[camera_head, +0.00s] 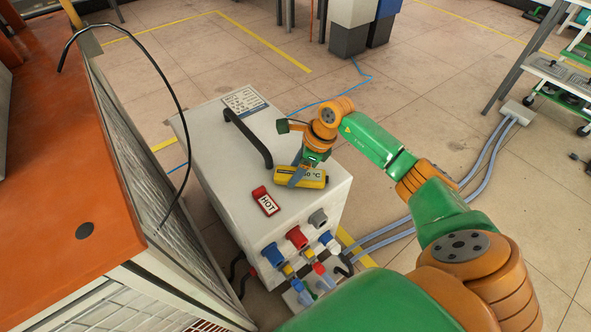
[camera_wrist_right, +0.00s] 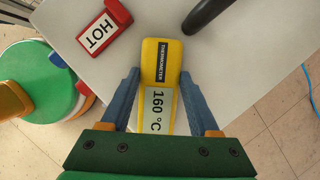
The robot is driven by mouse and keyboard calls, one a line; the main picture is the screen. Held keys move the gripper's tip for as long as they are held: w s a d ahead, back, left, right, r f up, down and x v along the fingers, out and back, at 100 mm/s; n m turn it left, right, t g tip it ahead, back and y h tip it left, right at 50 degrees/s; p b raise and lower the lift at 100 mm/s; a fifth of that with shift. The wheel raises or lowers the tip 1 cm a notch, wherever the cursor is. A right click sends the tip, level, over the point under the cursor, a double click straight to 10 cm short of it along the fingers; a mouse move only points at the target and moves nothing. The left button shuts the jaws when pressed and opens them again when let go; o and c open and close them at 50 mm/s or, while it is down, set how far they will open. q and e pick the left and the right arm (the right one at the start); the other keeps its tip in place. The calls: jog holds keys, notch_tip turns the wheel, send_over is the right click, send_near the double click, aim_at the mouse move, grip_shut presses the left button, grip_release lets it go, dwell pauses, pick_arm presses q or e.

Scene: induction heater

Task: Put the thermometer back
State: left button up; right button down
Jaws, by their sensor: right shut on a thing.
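The yellow thermometer (camera_head: 315,178) lies between the fingers of my right gripper (camera_head: 300,173), over the front part of the white heater box's top. In the right wrist view the thermometer (camera_wrist_right: 161,58) points away from the palm, with its display reading 160 °C. The blue fingers of the right gripper (camera_wrist_right: 160,84) are on either side of its body, shut on it. I cannot tell whether the thermometer touches the box top. My left gripper is not in view.
The white heater box (camera_head: 215,140) has a black handle (camera_head: 250,140) and coloured sockets in front. A red HOT sign (camera_head: 265,201) lies beside the thermometer. An orange-topped cabinet (camera_head: 60,130) stands left, with a black cable arching above. Floor to the right has grey cables.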

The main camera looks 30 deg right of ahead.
aim_at(313, 175)
jog(key=shift+c, duration=0.6)
grip_release()
jog(key=shift+f, duration=0.15)
jog(key=shift+r, duration=0.2)
jog(key=p+v, duration=0.2)
jog(key=v, duration=0.4)
jog(key=shift+r, duration=0.1)
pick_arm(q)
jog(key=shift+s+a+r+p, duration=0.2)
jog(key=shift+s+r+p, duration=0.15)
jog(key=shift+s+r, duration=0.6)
pick_arm(e)
jog(key=v, duration=0.5)
jog(key=shift+s+d+r, duration=0.15)
jog(key=shift+r, duration=0.2)
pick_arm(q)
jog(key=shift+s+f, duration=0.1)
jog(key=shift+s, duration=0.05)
